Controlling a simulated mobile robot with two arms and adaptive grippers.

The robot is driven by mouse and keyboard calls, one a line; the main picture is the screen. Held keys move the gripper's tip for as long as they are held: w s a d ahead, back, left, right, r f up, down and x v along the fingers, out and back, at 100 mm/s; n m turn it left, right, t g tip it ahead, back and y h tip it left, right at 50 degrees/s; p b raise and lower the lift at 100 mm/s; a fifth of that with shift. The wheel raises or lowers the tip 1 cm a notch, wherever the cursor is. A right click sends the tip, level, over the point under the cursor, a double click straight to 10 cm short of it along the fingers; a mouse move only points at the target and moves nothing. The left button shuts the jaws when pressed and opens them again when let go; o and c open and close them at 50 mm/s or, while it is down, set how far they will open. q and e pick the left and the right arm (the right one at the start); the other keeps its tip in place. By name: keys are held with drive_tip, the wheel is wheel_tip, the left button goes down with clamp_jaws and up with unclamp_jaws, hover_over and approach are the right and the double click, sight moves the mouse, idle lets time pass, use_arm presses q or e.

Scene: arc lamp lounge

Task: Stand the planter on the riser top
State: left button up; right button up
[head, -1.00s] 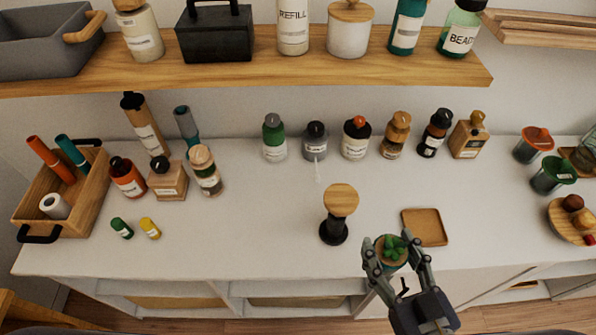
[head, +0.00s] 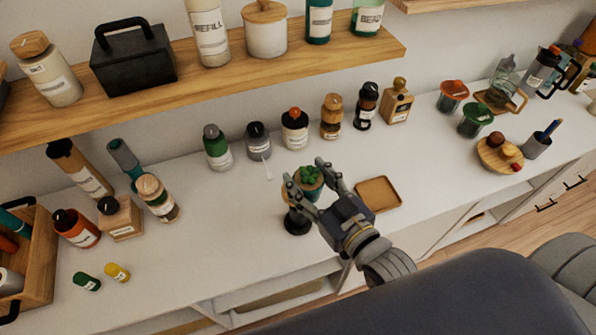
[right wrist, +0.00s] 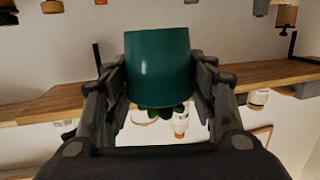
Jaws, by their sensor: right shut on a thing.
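The planter, a teal pot with a green succulent (head: 309,176), is held between the fingers of my right gripper (head: 316,184). In the right wrist view its smooth teal pot (right wrist: 157,66) fills the space between the fingers, with the leaves pointing down in that picture. The riser has a round wooden top and a black base (head: 297,223). In the head view the planter and fingers overlap the riser top and hide most of it. I cannot tell whether the pot touches the top. My left gripper is not in view.
A square wooden tray (head: 378,194) lies right of the riser. A row of bottles, including a green one (head: 217,148), stands behind. A wooden shelf (head: 240,78) runs above. A yellow vial (head: 117,272) lies at left. The counter (head: 215,235) left of the riser is clear.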

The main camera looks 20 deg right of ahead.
sight(298, 177)
drive_tip(key=x, duration=0.3)
drive_tip(key=shift+w+r+p, duration=0.1)
drive_tip(key=shift+w+p, duration=0.15)
drive_tip(key=shift+p, duration=0.1)
drive_tip(key=shift+w+a, duration=0.1)
drive_tip(key=shift+w, duration=0.45)
wheel_tip(298, 177, down, 3)
drive_tip(key=shift+s+f+p, duration=0.1)
drive_tip(key=shift+f+p, duration=0.05)
drive_tip(key=shift+p, duration=0.5)
drive_tip(key=shift+f, duration=0.2)
drive_tip(key=shift+f, duration=0.2)
drive_tip(key=o, duration=1.2)
